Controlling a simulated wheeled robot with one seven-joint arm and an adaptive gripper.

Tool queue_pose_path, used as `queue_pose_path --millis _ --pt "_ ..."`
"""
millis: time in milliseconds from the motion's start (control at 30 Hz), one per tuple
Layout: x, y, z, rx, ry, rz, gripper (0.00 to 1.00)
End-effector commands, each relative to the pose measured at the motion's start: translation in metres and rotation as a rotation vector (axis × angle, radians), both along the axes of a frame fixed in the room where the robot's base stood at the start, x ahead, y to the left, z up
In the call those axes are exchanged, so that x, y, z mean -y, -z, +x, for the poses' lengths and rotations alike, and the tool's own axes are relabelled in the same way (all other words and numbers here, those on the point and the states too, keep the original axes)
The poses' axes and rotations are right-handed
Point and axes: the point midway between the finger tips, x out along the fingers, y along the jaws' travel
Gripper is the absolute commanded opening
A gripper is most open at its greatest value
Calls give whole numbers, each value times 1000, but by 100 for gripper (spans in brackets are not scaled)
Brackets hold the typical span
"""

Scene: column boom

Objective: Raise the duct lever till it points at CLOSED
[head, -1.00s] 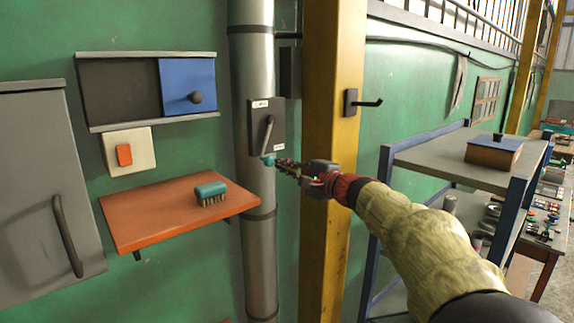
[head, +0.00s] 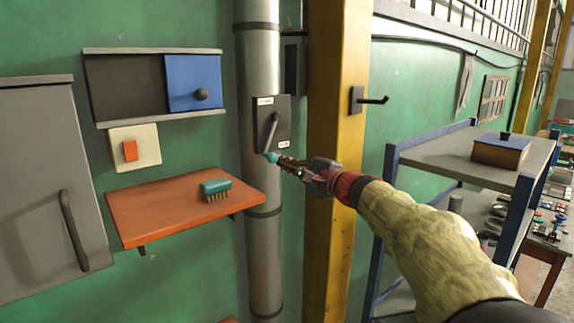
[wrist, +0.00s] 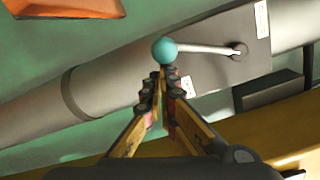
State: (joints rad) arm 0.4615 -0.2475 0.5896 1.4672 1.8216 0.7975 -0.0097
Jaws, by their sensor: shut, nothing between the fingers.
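The duct lever (head: 271,133) is a grey rod on a dark plate (head: 253,125) fixed to the grey duct. It hangs downward from its pivot, leaning slightly left, with its lower end near a teal ball. In the wrist view the lever (wrist: 205,49) runs from its pivot to the teal ball (wrist: 165,51). The plate has a small white label at its top and another at its lower right; their words are too small to read. My gripper (head: 279,161) is shut and empty, its fingertips (wrist: 160,78) right at the ball. I cannot tell whether they touch it.
A yellow column (head: 335,90) with a dark hook (head: 372,100) stands right of the duct (head: 259,55). An orange shelf (head: 150,215) with a teal brush (head: 215,188) is left of it. A blue-framed rack (head: 445,150) carrying a box stands right of my arm.

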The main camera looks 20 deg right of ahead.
Motion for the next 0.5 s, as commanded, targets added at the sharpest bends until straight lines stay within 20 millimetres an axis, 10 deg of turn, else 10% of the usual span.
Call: queue_pose_path --millis 500 --pt "-42 -15 -12 -99 -3 356 0"
